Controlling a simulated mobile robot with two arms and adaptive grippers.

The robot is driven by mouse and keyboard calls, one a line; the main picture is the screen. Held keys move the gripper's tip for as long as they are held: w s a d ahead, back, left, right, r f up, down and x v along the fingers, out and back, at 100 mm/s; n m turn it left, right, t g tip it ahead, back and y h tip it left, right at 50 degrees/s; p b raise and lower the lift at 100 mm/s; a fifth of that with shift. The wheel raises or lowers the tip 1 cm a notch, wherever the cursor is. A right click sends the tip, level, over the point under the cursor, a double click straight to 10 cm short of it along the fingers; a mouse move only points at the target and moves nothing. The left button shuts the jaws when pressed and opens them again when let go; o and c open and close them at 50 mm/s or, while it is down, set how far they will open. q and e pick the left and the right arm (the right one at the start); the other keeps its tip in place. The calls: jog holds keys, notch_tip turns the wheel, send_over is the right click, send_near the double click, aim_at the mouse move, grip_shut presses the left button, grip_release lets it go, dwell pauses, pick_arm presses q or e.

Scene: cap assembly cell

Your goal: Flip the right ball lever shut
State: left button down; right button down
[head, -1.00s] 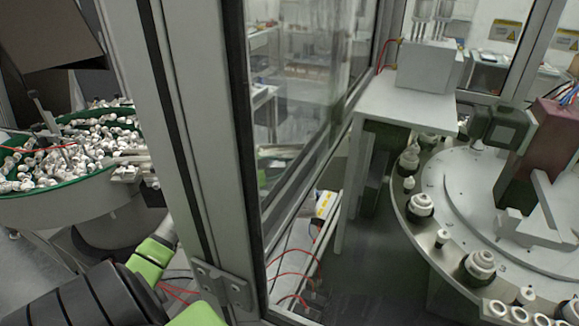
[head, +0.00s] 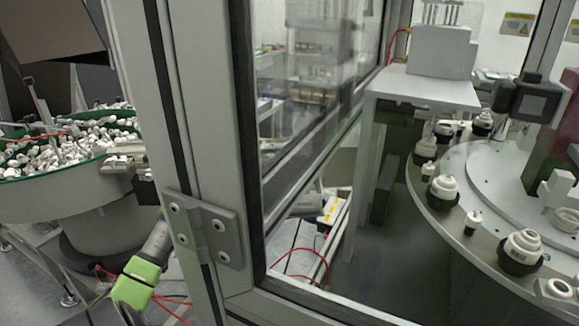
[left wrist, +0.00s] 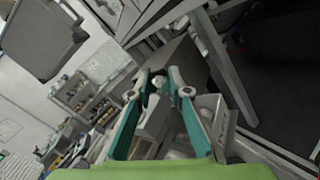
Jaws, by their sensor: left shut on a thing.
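In the left wrist view my left gripper (left wrist: 161,86) has its two teal fingers closed in on a small pale, rounded thing (left wrist: 157,82) between the tips. The picture is too small to tell whether this is the ball of the right ball lever. No ball lever can be made out clearly in the head view. There, a green and grey part of my left arm shows at the lower left, beside the frame post, and the fingertips are not visible. My right gripper is in neither view.
A grey frame post (head: 190,120) with a hinge (head: 203,228) stands close in front. A bowl of white caps (head: 60,197) is at the left. Behind the glass, a round carousel (head: 450,215) carries several white-topped parts, beside a white stand (head: 418,87).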

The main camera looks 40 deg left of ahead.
pick_arm(q)
jog(key=shift+a, duration=0.1)
dwell(0.3)
jog(key=c, duration=1.9)
grip_release()
jog(key=shift+s, duration=0.1)
jog(key=shift+a, duration=0.1)
jog(key=shift+s+f, duration=0.1)
jog(key=shift+s, duration=0.2)
jog(key=v, duration=1.1)
jog(key=shift+s, duration=0.2)
